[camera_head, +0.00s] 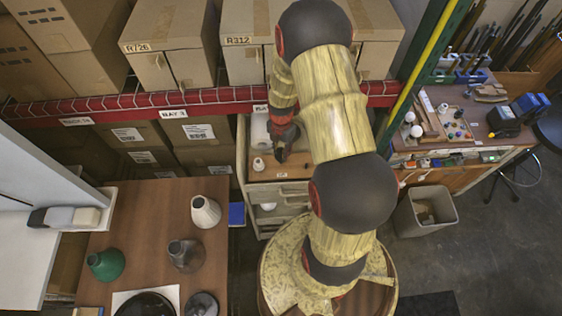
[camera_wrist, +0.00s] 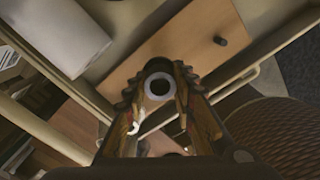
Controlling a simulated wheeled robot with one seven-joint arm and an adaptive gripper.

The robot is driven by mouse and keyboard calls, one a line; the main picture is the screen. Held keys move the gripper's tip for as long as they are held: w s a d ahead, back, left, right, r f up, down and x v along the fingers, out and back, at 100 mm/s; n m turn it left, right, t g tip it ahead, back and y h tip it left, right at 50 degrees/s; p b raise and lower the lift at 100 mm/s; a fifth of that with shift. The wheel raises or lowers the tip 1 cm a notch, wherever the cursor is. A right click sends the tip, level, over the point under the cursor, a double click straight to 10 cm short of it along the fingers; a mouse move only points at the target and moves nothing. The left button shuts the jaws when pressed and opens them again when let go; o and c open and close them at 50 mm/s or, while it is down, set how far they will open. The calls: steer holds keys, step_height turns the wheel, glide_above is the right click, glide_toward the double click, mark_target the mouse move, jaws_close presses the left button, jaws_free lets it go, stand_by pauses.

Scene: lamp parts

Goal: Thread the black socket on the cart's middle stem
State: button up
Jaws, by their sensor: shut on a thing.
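My gripper (camera_head: 282,150) is over the cart's brown board (camera_head: 300,171) and is shut on the black socket (camera_head: 280,156). In the wrist view my gripper (camera_wrist: 160,88) has a finger on each side of the socket (camera_wrist: 158,69), seen end-on as a dark rim around a pale ring and dark hole. A short dark stem (camera_wrist: 220,41) stands on the board, apart from the socket. A small white piece (camera_head: 258,164) stands at the board's left in the head view. The middle stem cannot be made out; whether the socket touches it cannot be told.
A white roll (camera_head: 259,128) lies behind the board. A red shelf beam (camera_head: 210,101) with cartons runs behind the cart. A bin (camera_head: 425,212) stands right.

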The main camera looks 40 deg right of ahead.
steer(key=shift+f+b, duration=0.65)
steer(key=shift+f, duration=0.1)
stand_by(1.2)
steer(key=o, duration=0.6)
jaws_close()
steer(key=shift+s+a+f, duration=0.1)
steer(key=shift+s+f, duration=0.05)
stand_by(0.3)
